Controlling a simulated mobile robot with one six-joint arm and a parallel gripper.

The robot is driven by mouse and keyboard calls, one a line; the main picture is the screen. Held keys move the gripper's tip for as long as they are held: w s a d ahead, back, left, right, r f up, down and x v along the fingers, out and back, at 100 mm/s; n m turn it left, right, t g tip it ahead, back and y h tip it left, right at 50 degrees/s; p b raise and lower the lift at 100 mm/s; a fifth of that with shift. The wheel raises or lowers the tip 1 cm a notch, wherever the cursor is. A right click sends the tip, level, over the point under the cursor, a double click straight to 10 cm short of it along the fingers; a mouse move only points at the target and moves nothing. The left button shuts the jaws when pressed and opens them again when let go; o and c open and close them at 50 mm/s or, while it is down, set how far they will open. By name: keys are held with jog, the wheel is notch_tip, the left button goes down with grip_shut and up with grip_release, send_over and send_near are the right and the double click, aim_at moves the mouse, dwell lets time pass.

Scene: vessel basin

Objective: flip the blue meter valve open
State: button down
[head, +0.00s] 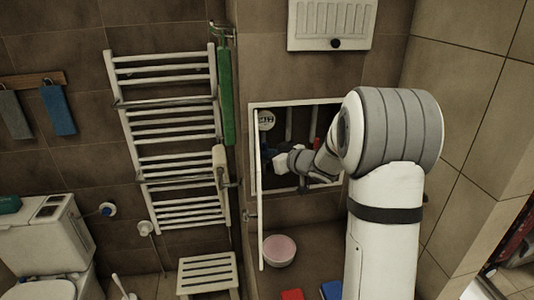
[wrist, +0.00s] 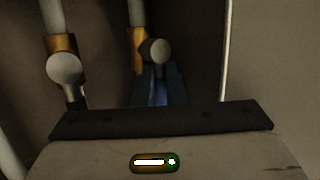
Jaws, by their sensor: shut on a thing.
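My gripper (head: 277,162) reaches into the recess from the right and is at the valve. In the wrist view, the blue valve handle (wrist: 158,92) stands just beyond the dark front edge of my gripper, on a pipe with a brass fitting (wrist: 139,50) and a round grey knob. My gripper is shut on the blue handle; the fingertips are mostly hidden. How far the handle is turned cannot be told.
The recess has a white frame (head: 290,103), and its door (head: 260,215) stands open edge-on at the left. A second pipe with a brass fitting (wrist: 61,44) is left of the handle. A towel radiator (head: 170,140) stands further left. A pink bowl (head: 279,250) lies below.

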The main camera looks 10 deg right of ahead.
jog(key=c, duration=1.5)
grip_release()
jog(key=shift+s+f, duration=0.2)
jog(key=shift+f, duration=0.1)
jog(key=shift+w, duration=0.2)
jog(key=shift+b+v, duration=0.55)
jog(key=shift+v, duration=3.35)
